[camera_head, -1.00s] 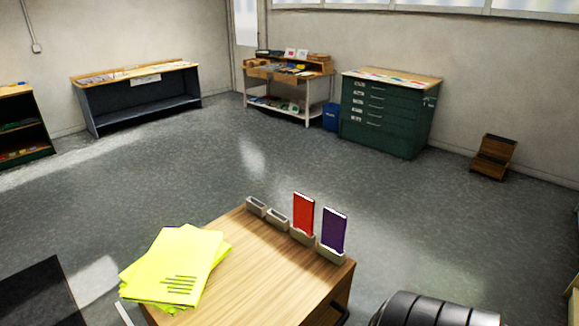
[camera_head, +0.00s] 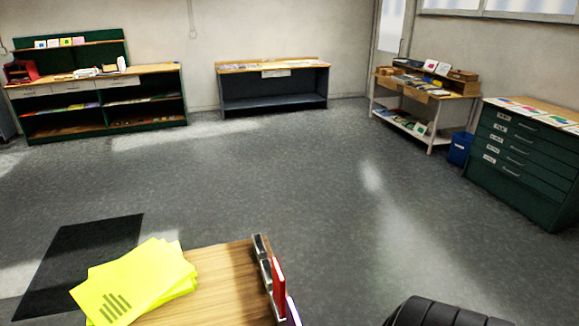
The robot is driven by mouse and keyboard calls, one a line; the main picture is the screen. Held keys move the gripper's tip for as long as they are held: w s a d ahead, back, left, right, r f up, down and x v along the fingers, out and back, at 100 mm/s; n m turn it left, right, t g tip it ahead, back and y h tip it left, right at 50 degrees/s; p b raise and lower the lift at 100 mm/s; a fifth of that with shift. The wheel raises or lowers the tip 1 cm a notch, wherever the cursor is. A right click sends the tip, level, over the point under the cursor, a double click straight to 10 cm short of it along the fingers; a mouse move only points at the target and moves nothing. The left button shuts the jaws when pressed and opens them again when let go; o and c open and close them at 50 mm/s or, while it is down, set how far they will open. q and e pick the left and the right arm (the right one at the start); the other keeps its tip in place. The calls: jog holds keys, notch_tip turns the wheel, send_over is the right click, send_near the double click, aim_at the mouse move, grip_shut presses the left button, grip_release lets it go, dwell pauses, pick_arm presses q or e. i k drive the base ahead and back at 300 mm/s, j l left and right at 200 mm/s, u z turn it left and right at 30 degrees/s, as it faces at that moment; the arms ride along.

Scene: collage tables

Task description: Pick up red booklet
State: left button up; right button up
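A red booklet (camera_head: 278,276) stands upright in a small grey holder at the right edge of a wooden table (camera_head: 222,276). I see it nearly edge-on. A purple booklet (camera_head: 292,312) stands just in front of it, cut by the bottom edge of the picture. A stack of yellow sheets (camera_head: 139,283) lies on the left of the same table. Neither of my grippers is in view. A black ribbed part at the bottom right looks like my own arm, and it is apart from the booklets.
Open grey floor (camera_head: 300,180) lies beyond the table, with a dark mat (camera_head: 82,255) at left. Along the walls stand a green shelf unit (camera_head: 150,115), a low dark bench (camera_head: 273,103), a workbench (camera_head: 429,83), a blue bin (camera_head: 460,148) and a green drawer cabinet (camera_head: 520,170).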

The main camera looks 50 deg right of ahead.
aim_at(279, 279)
jog(key=k+l+u, duration=0.2)
jog(key=l, duration=0.3)
jog(key=k+l+u, duration=0.2)
jog(key=l, duration=0.3)
jog(key=k+l+u, duration=0.15)
jog(key=l, duration=0.3)
jog(key=k+l+u, duration=0.2)
jog(key=l, duration=0.2)
jog(key=k+l+u, duration=0.2)
jog(key=l, duration=0.2)
jog(key=k, duration=0.05)
